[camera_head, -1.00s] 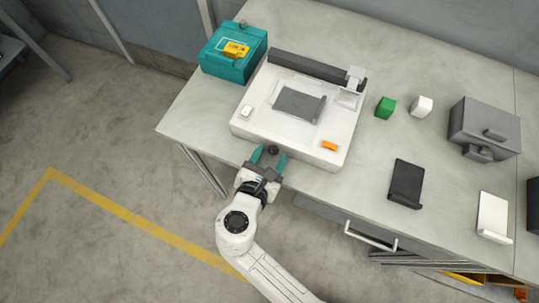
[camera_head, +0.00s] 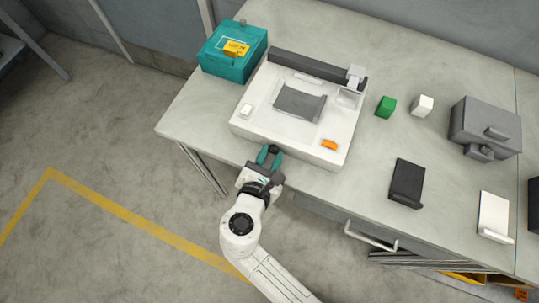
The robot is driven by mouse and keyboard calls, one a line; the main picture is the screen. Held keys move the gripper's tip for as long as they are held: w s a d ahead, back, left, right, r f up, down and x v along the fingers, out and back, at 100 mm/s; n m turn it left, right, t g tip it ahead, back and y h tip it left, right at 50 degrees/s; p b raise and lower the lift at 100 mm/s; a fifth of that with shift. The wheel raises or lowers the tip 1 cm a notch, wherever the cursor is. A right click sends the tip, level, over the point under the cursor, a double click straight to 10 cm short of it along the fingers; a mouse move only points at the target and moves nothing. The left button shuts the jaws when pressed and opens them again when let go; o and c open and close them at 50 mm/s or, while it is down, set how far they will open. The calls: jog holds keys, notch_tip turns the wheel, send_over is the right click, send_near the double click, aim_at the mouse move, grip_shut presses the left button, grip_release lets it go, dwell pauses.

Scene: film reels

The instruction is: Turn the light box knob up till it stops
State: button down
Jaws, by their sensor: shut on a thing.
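The white light box (camera_head: 255,126) lies on the bench with a dark grey plate (camera_head: 299,103) on its top. Its small dark knob (camera_head: 273,149) sticks out of the front side. My gripper (camera_head: 270,156) is at the front of the box, its teal fingers shut on the knob from both sides. Most of the knob is hidden between the fingers. The knob's turn angle cannot be seen.
A teal box (camera_head: 233,62) with a yellow item stands behind left. A green block (camera_head: 386,107), a white block (camera_head: 422,106) and a grey box (camera_head: 485,127) stand to the right. A black holder (camera_head: 407,183) and a white holder (camera_head: 494,216) lie nearer the front edge.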

jog(key=shift+d+f+m+t+y+b, duration=0.1)
jog(key=shift+f+m+t+y+b, duration=0.25)
jog(key=shift+m+b, duration=0.4)
jog(key=shift+r+m+y, duration=0.25)
jog(key=shift+r+m, duration=0.05)
jog(key=shift+m, duration=0.15)
jog(key=c, duration=0.8)
grip_release()
jog(key=shift+c, duration=0.2)
